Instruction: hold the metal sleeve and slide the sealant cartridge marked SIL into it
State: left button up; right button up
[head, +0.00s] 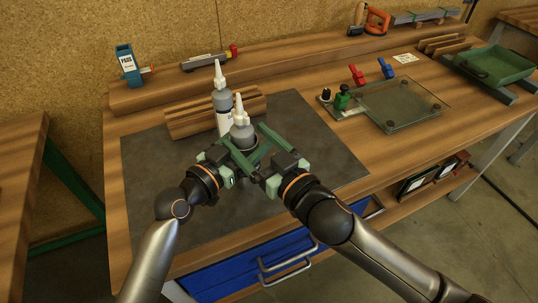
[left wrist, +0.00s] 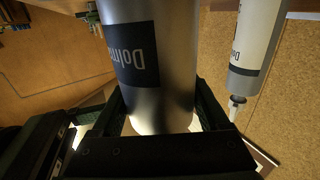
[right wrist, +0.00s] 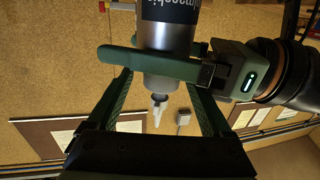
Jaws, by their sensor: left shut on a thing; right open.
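A grey metal sleeve (left wrist: 178,80) with a dark label stands upright above the mat. My left gripper (head: 236,152) is shut around it. A cartridge's grey shoulder and white nozzle (head: 239,112) show at the sleeve's top; its body is hidden, so its marking and depth cannot be told. In the right wrist view the nozzle (right wrist: 159,112) points down from the sleeve (right wrist: 165,62). My right gripper (head: 255,146) is open, its fingers either side of that nozzle. A second cartridge (head: 222,104), pale-bodied with a white nozzle, stands behind; its print is unreadable in the left wrist view (left wrist: 254,40).
A ridged wooden block (head: 188,119) lies behind on the dark mat (head: 155,200). A blue PADS box (head: 127,66) stands on the back ledge. A glass pane (head: 403,105) with red and blue clamps lies right. A green tray (head: 495,64) is far right.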

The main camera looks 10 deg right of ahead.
jog(key=v, duration=0.7)
jog(key=shift+w+r, duration=0.1)
pick_arm(q)
jog(key=o, duration=1.4)
jog(key=shift+c, duration=0.2)
jog(key=v, duration=1.2)
